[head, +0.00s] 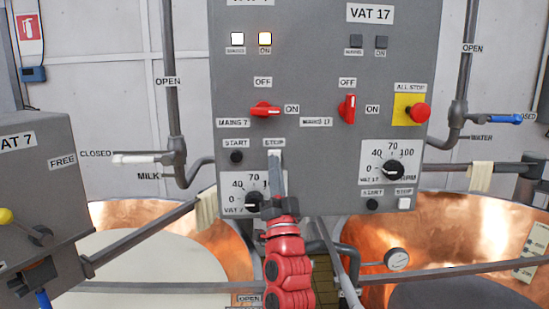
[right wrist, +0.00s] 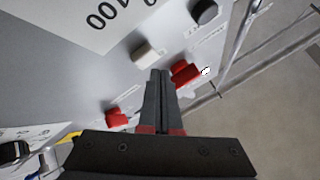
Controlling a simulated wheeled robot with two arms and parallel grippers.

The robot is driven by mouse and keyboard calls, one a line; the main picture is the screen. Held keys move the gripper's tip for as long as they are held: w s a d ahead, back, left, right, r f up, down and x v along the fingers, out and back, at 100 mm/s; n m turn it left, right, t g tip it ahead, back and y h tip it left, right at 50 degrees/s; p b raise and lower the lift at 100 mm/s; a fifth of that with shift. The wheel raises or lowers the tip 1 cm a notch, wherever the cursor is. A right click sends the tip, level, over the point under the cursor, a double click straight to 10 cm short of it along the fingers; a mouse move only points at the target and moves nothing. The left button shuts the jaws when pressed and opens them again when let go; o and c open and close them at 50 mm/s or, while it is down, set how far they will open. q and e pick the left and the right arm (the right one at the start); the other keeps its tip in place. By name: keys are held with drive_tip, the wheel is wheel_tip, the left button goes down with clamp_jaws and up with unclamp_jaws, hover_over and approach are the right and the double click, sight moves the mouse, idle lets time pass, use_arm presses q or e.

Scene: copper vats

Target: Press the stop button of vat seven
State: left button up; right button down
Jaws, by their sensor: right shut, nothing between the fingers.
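The grey control panel (head: 320,135) fills the middle of the head view. In its left column, a START button (head: 236,157) is black, beside a STOP label (head: 275,142). The white stop button (right wrist: 145,53) shows in the right wrist view; in the head view my gripper largely covers that spot. My right gripper (head: 275,160) is shut and empty, its tips in front of the panel just under the STOP label. In the right wrist view the fingertips (right wrist: 160,73) look close beside the white button; I cannot tell whether they touch. My left gripper is not in view.
The MAINS 7 switch (head: 265,109) and MAINS 17 switch (head: 347,108) are near. A red all-stop button (head: 420,112) and vat 17's white stop button (head: 404,203) are at right. The ON lamp (head: 265,39) is lit. Copper vats (head: 215,235) stand below.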

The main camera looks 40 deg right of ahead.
drive_tip(key=shift+w, duration=0.1)
drive_tip(key=shift+w+d, duration=0.2)
drive_tip(key=shift+w, duration=0.1)
drive_tip(key=shift+w+d+b, duration=0.25)
drive_tip(key=shift+w+b, duration=0.1)
drive_tip(key=shift+b, duration=0.2)
idle(0.6)
idle(0.4)
drive_tip(key=shift+s+a, duration=0.5)
drive_tip(key=shift+s, duration=0.25)
drive_tip(key=s+a, duration=0.1)
drive_tip(key=s, duration=0.2)
drive_tip(key=s+a, duration=0.1)
drive_tip(key=shift+s+a, duration=0.15)
drive_tip(key=shift+a, duration=0.15)
